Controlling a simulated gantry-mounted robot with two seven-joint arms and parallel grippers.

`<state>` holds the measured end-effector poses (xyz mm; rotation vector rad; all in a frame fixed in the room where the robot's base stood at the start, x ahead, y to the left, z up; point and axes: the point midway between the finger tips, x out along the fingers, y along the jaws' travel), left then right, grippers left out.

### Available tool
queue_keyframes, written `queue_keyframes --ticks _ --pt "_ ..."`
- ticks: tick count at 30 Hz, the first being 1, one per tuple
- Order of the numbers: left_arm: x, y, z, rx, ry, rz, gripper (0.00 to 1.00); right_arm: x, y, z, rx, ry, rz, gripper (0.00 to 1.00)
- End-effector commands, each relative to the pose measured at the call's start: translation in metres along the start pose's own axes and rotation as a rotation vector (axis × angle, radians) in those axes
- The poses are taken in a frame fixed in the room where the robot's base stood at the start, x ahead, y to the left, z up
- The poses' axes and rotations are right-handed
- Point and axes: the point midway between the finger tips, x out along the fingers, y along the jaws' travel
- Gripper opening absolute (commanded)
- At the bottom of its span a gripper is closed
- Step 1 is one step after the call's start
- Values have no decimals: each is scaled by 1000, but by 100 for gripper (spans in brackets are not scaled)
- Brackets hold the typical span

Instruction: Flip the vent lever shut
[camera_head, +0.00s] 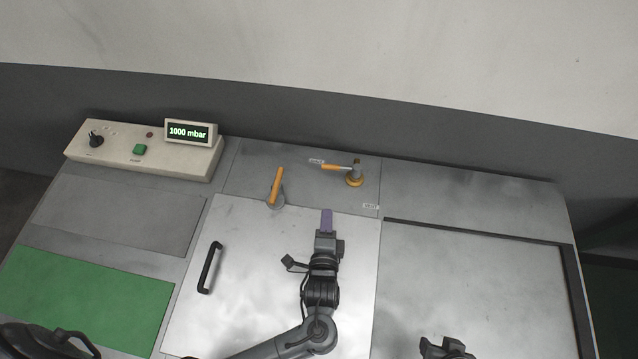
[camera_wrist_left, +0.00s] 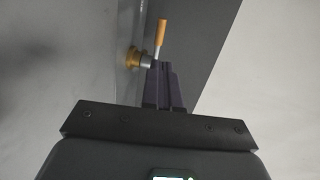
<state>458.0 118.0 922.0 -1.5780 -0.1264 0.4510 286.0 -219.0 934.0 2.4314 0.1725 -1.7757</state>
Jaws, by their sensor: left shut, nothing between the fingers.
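The small lever with an orange handle (camera_head: 337,167) on a brass base (camera_head: 355,180) appears to be the vent lever. It stands at the back of the bench, its handle pointing left in the head view. In the left wrist view the orange handle (camera_wrist_left: 160,35) and brass base (camera_wrist_left: 132,58) show just beyond my fingertips. My left gripper (camera_head: 326,214), with purple fingers, is shut and empty, in front of the lever. In the left wrist view its fingers (camera_wrist_left: 160,72) come close to the lever; I cannot tell if they touch. A dark part of my right arm (camera_head: 447,348) shows at the bottom edge.
A second, larger orange lever (camera_head: 277,185) stands on a grey base to the left. The pale lid (camera_head: 240,220) has a black handle (camera_head: 209,267). A control box (camera_head: 115,150) with a display reading 1000 mbar (camera_head: 188,132) stands back left. A green mat (camera_head: 85,295) lies front left.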

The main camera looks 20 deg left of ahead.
Motion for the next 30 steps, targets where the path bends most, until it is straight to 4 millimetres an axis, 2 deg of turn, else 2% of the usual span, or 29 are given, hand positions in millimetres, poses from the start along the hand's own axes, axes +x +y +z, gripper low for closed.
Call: queue_keyframes --ticks 1,8,21,30 --pt "4 3 -1 -4 0 -6 0 7 0 2 0 0 0 43" --pt "23 1 -2 -6 1 -14 0 11 0 4 0 0 0 43" --pt "100 1 -1 -4 -1 -13 0 24 0 7 0 3 1 43" --pt "136 0 -2 -6 1 -11 0 31 -1 8 0 4 1 43"
